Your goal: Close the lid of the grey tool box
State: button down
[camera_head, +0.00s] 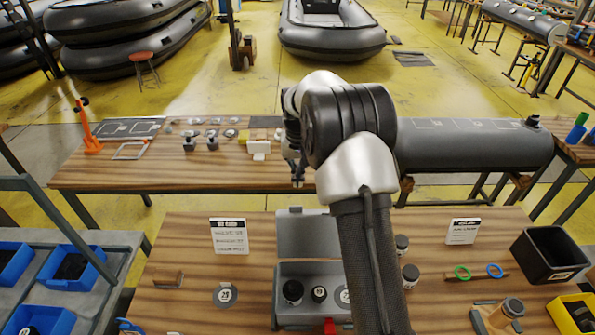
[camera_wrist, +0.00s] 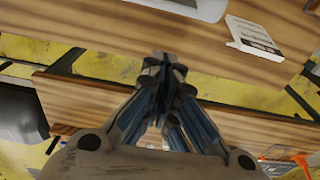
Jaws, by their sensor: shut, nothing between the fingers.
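The grey tool box (camera_head: 296,318) stands on the near wooden table, partly hidden behind my arm. Its lid (camera_head: 303,235) is open and stands up at the back of the box. Dark-lidded round containers (camera_head: 293,291) sit inside, and something red shows at the front. My gripper (camera_head: 297,182) is beyond and above the lid, apart from it, over the gap between the two tables. In the wrist view my gripper (camera_wrist: 166,66) is shut and empty. A grey edge at the top of that view (camera_wrist: 190,8) may be the lid.
A white sign (camera_head: 230,236) stands left of the box, another (camera_head: 463,231) to the right. Dark jars (camera_head: 402,244) stand close to its right side. A black bin (camera_head: 549,255) is at the far right. The far table (camera_head: 190,172) holds small parts and a large grey tube (camera_head: 465,147).

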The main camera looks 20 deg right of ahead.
jog(key=shift+s+a+f+b, duration=0.15)
jog(key=shift+s+a+f, duration=0.1)
jog(key=shift+s+f, duration=0.35)
jog(key=shift+s+a+f+b, duration=0.2)
jog(key=shift+s+f, duration=0.25)
jog(key=shift+f, duration=0.4)
jog(key=shift+s+a+f+b, duration=0.15)
jog(key=shift+s+a+f, duration=0.1)
jog(key=shift+s+f, duration=0.35)
jog(key=shift+f, duration=0.1)
jog(key=shift+w, duration=0.1)
